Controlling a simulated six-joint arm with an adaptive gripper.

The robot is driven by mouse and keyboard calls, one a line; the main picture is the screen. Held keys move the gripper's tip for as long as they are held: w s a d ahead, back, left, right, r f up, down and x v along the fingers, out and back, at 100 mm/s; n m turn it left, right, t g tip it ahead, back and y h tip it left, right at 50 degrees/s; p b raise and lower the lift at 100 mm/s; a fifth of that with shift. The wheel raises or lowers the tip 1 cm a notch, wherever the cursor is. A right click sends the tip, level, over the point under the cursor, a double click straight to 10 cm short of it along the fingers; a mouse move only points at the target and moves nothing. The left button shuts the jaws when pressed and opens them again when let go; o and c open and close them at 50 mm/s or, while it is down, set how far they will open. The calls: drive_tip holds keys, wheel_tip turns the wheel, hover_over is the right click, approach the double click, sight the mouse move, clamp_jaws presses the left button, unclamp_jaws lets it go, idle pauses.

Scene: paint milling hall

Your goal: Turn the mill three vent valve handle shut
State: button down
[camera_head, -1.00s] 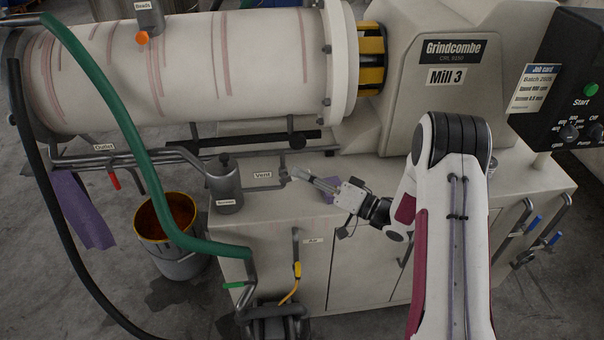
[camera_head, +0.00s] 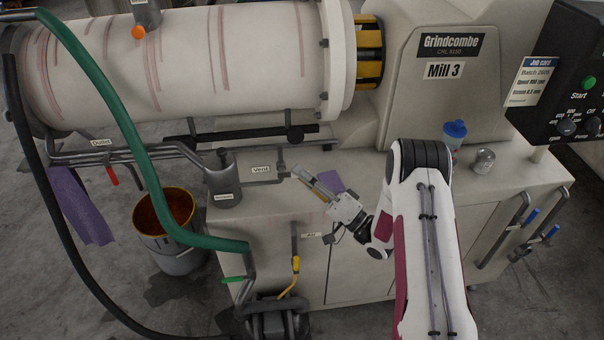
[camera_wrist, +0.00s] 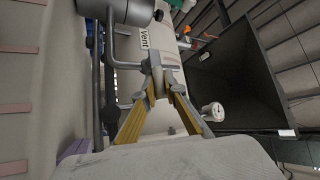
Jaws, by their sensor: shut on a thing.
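The vent pipe (camera_head: 262,182) runs along the mill base beside a white "Vent" label (camera_head: 260,169). The label (camera_wrist: 144,38) also shows in the wrist view, above the fingertips. My gripper (camera_head: 298,172) is at the right end of this pipe, its fingers slanting up and left. In the wrist view, the yellow-sided fingers of my gripper (camera_wrist: 164,88) close on a small grey part at the pipe's end, the vent valve handle (camera_wrist: 157,74). The fingers partly hide the handle, so its exact angle is hard to tell.
A green hose (camera_head: 125,120) arches at left, and a grey strainer pot (camera_head: 223,180) stands left of the vent. A blue-capped bottle (camera_head: 453,138) and a metal can (camera_head: 484,161) stand right of my arm. A purple cloth (camera_head: 330,181) lies behind my gripper.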

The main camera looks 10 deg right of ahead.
drive_tip(key=c, duration=2.1)
unclamp_jaws()
drive_tip(key=shift+f, duration=0.1)
drive_tip(key=shift+v, duration=6)
